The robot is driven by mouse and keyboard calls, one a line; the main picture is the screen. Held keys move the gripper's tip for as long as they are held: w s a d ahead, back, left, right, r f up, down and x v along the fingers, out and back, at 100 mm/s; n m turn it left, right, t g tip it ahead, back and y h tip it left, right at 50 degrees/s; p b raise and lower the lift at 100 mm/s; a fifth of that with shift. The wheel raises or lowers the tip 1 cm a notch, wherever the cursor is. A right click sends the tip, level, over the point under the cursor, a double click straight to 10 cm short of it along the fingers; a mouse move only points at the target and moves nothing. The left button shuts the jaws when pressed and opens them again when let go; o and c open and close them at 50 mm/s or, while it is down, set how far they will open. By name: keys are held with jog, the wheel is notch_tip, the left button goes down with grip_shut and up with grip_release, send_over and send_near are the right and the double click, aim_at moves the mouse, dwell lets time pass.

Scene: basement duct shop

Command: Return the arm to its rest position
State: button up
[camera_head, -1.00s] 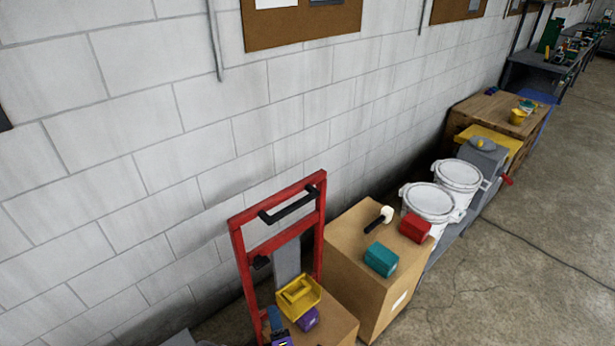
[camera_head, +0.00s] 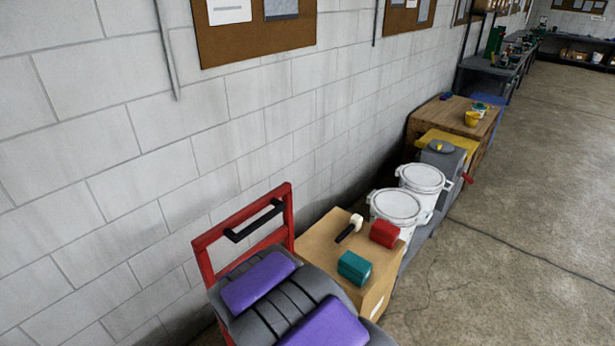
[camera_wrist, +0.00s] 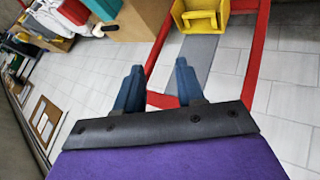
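My gripper (camera_wrist: 158,84) shows in the wrist view with its two blue fingers apart and nothing between them. It is open and empty. Beyond the fingers are a red hand truck frame (camera_wrist: 258,62) and the pale block wall. My purple and grey arm parts fill the bottom of the head view, folded close to the camera. The gripper's fingers are not visible in the head view.
The red hand truck (camera_head: 287,215) stands by the wall. A yellow bin (camera_wrist: 204,18) shows near it. A cardboard box (camera_head: 318,245) carries a teal box (camera_head: 354,267), a red box (camera_head: 384,233) and a mallet (camera_head: 350,228). White buckets (camera_head: 396,207) stand behind. Floor at right is clear.

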jog(key=s+d+r+m+g, duration=0.2)
jog(key=s+d+r, duration=0.4)
jog(key=s, duration=0.4)
jog(key=s+d+r+m+g+b, duration=0.1)
jog(key=s+d+r+m+g, duration=0.2)
jog(key=s+d+r+g, duration=0.2)
jog(key=s+d+r+m+g+b, duration=0.1)
jog(key=s+d+r+m+g, duration=0.1)
jog(key=s+d+r, duration=0.4)
jog(key=s+r+g, duration=0.1)
jog(key=s+r, duration=0.3)
jog(key=s, duration=0.6)
jog(key=shift+s+d+r+m, duration=0.2)
jog(key=shift+s+d+m, duration=0.1)
jog(key=shift+m, duration=0.1)
